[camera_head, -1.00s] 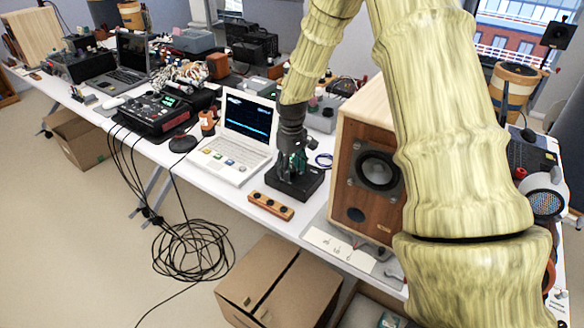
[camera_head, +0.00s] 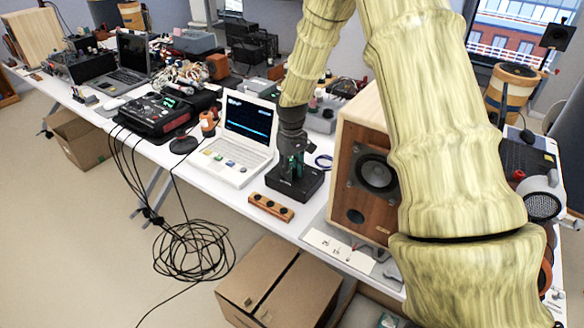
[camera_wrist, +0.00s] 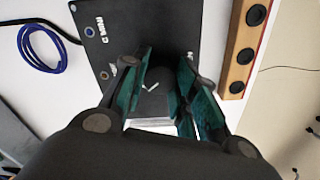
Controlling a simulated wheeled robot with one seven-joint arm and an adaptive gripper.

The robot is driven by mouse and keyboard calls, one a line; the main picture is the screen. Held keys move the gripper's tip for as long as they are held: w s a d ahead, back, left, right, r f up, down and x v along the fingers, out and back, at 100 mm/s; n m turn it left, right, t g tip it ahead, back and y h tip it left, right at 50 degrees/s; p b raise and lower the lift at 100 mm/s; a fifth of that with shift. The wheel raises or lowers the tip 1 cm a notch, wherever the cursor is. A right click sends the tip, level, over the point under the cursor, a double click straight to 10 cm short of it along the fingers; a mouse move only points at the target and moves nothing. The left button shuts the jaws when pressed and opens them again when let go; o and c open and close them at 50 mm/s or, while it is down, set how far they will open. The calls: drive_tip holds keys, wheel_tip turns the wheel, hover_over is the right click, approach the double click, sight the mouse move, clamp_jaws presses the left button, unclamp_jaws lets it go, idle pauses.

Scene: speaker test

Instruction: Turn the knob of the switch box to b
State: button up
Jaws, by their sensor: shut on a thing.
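The switch box (camera_head: 292,186) is a black box on the white table, between the white laptop and the wooden speaker. Its dark top plate (camera_wrist: 108,50) fills the upper middle of the wrist view, with small white lettering, partly unreadable. My gripper (camera_head: 296,165) points down onto the box. In the wrist view my gripper (camera_wrist: 160,88) has its green-padded fingers on both sides of the dark knob (camera_wrist: 153,100), shut on it. A short white mark shows on the knob's top. The fingers hide part of the knob and the lettering around it.
A wooden block with black round sockets (camera_head: 271,207) lies in front of the box. The white laptop (camera_head: 240,145) stands to the left and the speaker (camera_head: 362,180) close on the right. A blue cable coil (camera_wrist: 42,50) lies beside the box.

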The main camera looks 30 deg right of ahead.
sight(292, 170)
drive_tip(key=m+p, duration=0.2)
drive_tip(key=m, duration=0.2)
drive_tip(key=shift+r+p, duration=0.2)
drive_tip(key=shift+p, duration=0.2)
drive_tip(key=shift+f+m+p, duration=0.1)
drive_tip(key=shift+m+p, duration=0.75)
drive_tip(key=shift+m, duration=0.75)
drive_tip(key=shift+w+d+m, duration=0.1)
drive_tip(key=shift+m, duration=0.2)
drive_tip(key=o, duration=1)
wheel_tip(292, 170, up, 12)
drive_tip(key=shift+f, duration=0.1)
